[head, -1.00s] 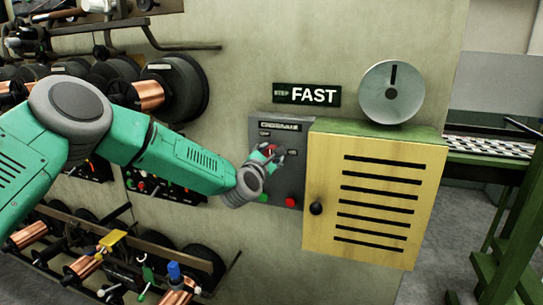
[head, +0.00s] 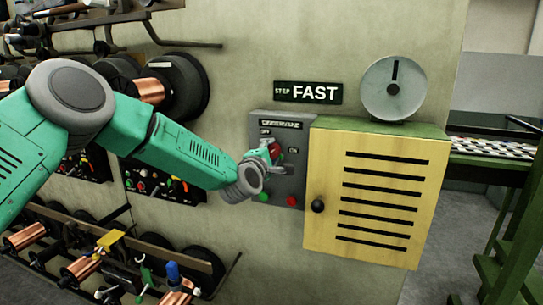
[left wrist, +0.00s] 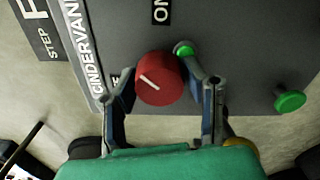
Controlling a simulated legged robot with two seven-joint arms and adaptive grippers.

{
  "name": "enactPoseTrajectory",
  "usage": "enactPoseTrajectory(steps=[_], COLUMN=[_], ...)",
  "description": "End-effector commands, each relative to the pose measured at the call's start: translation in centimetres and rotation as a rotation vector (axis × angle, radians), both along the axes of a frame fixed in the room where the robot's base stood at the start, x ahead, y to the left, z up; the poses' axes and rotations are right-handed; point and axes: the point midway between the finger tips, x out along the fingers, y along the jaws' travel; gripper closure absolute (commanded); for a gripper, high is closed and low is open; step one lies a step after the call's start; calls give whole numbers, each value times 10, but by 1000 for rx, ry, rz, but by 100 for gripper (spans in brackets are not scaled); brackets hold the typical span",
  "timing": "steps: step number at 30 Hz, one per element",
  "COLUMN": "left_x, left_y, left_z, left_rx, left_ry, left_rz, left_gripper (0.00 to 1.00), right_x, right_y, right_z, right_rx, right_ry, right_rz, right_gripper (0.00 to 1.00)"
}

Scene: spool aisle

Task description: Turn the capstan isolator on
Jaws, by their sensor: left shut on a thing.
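A grey panel (head: 262,182) on the wall carries a red rotary knob (head: 275,150) with OFF and ON labels. In the left wrist view the red knob (left wrist: 160,80) has a white line that slants toward the upper left. The ON label (left wrist: 160,11) is above it there; the label on the left is partly hidden by a finger. My left gripper (head: 271,158) is at the panel, its fingers on both sides of the knob in the left wrist view (left wrist: 166,97), shut on it. My right gripper is not in view.
A green button (head: 264,197) and a red button (head: 291,201) sit low on the panel. A yellow slatted cabinet (head: 325,225) stands out close to its right. A STEP FAST sign (head: 307,93) and a round dial (head: 414,92) are above. Spool racks (head: 182,88) fill the left.

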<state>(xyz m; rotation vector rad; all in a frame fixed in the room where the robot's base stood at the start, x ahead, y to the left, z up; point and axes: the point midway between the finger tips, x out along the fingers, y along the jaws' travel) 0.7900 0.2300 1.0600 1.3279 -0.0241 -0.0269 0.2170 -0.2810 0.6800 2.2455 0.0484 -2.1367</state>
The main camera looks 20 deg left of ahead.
Motion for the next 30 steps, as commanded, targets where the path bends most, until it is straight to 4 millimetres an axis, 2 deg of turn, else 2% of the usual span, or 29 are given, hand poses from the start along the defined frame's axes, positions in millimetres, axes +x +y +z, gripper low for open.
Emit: enactPoseTrajectory(steps=[18, 30], left_x=[-1, -1], left_y=[-2, -2], left_z=[-6, -8], left_rx=[571, 795], left_ry=[-9, -13], left_rz=[-7, -9], left_gripper=[90, 90], right_x=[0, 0], right_y=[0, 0], right_z=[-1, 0], right_rx=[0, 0], right_ry=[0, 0], right_rz=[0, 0], right_gripper=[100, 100])
